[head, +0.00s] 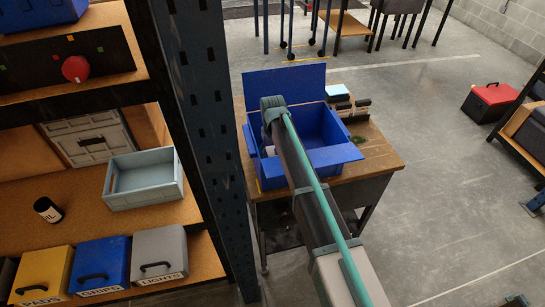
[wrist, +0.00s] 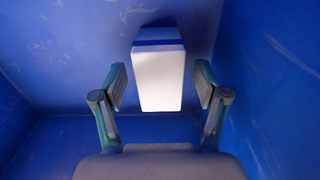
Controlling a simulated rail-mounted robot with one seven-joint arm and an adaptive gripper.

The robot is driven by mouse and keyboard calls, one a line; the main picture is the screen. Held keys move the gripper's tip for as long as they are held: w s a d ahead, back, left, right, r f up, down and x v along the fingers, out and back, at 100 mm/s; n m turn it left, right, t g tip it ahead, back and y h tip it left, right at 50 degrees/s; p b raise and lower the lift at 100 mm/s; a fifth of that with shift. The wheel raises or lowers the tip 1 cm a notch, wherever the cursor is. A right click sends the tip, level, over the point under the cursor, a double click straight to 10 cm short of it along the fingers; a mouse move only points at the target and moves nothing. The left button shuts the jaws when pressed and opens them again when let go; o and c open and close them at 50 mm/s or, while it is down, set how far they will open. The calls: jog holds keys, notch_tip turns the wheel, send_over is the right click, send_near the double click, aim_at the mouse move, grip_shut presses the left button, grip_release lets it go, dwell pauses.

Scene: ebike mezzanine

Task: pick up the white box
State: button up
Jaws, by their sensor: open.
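The white box (wrist: 158,82) stands out in the wrist view, a pale block with a blue band across its far end. It lies inside the blue bin (wrist: 60,60), whose walls surround it. My gripper (wrist: 160,85) is open, with one finger on each side of the white box and a visible gap at both sides. In the head view the blue bin (head: 336,158) sits on a wooden workbench with its lid raised. My arm reaches into it and hides my fingers and most of the bin's inside.
Open floor lies to the right.

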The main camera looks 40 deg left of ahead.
jog(key=c, duration=1.3)
